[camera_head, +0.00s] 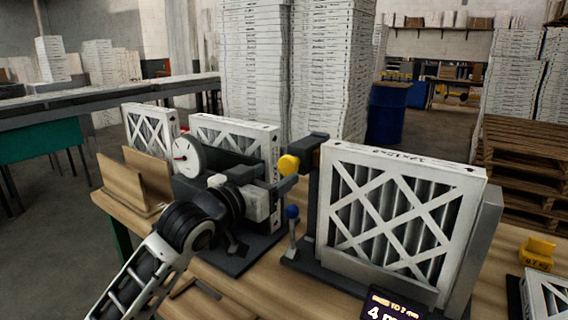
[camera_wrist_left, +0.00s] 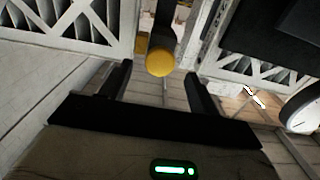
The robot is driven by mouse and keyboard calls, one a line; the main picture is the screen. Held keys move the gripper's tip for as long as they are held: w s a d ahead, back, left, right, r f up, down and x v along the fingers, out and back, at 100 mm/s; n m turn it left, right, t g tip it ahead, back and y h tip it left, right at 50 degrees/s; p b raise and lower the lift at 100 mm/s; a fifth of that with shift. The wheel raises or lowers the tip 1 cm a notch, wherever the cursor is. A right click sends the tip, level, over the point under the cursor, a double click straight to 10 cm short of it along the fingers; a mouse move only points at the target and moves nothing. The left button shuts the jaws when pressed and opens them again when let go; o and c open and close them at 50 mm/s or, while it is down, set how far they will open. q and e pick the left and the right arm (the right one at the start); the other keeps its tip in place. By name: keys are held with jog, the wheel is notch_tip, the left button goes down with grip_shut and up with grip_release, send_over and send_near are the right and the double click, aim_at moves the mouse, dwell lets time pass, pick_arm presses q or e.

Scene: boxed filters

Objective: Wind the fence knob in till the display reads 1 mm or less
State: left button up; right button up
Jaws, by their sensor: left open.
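A round yellow knob (camera_head: 288,164) sits on a dark arm near the middle of the head view. In the left wrist view the yellow knob (camera_wrist_left: 160,62) lies just beyond the gap between my fingertips. My left gripper (camera_head: 274,188) is open and close to the yellow knob, with no clear contact visible. It also shows in the left wrist view (camera_wrist_left: 158,78). My right gripper is out of view.
A white-framed filter (camera_head: 400,215) stands upright against a grey plate (camera_head: 484,240). A dial gauge (camera_head: 187,155) and more filters (camera_head: 235,140) stand behind my left arm. A yellow weight (camera_head: 538,252) sits on the wooden bench at right. Tall filter stacks (camera_head: 290,70) rise behind.

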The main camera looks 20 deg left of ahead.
aim_at(285, 168)
pick_arm(q)
jog(key=x, duration=0.4)
jog(key=shift+p, duration=0.3)
jog(key=shift+w+d, duration=0.1)
jog(key=shift+w, duration=0.25)
jog(key=c, duration=1)
jog(key=shift+o, duration=0.2)
jog(key=shift+m, duration=0.4)
jog(key=m, duration=0.5)
jog(key=shift+m, duration=0.3)
jog(key=m, duration=0.5)
jog(key=shift+m, duration=0.3)
